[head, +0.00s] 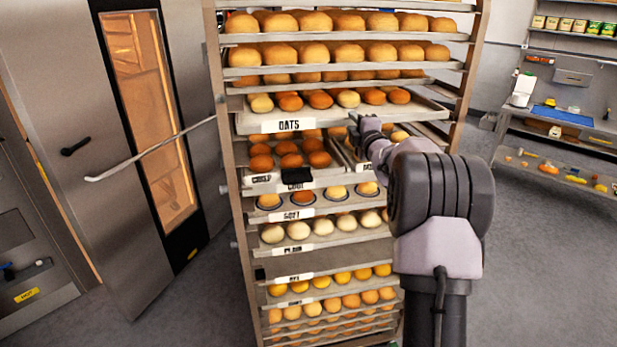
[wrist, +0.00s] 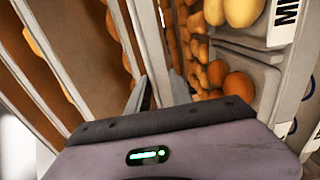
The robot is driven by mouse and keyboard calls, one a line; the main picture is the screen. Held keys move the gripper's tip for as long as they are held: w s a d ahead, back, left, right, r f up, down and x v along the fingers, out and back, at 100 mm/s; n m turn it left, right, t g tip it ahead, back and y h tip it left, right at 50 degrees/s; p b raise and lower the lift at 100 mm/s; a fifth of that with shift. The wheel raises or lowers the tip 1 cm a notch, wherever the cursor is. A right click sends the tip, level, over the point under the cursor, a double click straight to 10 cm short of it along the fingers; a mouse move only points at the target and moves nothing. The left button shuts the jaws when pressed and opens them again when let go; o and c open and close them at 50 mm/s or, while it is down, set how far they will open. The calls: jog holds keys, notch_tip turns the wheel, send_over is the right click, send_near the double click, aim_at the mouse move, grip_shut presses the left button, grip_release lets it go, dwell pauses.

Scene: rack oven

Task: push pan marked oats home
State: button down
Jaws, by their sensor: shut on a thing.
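The pan marked OATS (head: 262,120) sits in the upper part of the tall rack in the head view. Its black-lettered white label (head: 288,125) faces me, and a row of rolls lies on it. Its front edge stands out farther than the pans above it. My gripper (head: 355,123) is at that front edge, right of the label, and appears shut on the pan's rim. In the wrist view my gripper's fingers (wrist: 150,95) meet a pale metal edge; the exact contact is partly hidden. My arm covers part of the pans below.
The rack (head: 222,150) holds several more labelled pans of bread above and below. A black clip-like piece (head: 297,175) shows on a pan below. A steel oven door with a long handle (head: 150,150) stands left. A workbench (head: 560,137) and open floor (head: 540,260) are right.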

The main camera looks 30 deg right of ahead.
jog(key=shift+w+d+r, duration=0.1)
jog(key=shift+w+r, duration=0.1)
jog(key=shift+w, duration=0.4)
dwell(0.3)
jog(key=c, duration=1.1)
grip_release()
jog(key=shift+f, duration=0.6)
jog(key=v, duration=0.5)
jog(key=b+v, duration=0.1)
jog(key=v, duration=0.5)
jog(key=b+v, duration=0.1)
jog(key=v, duration=0.5)
jog(key=shift+s+r, duration=0.25)
jog(key=shift+r, duration=0.1)
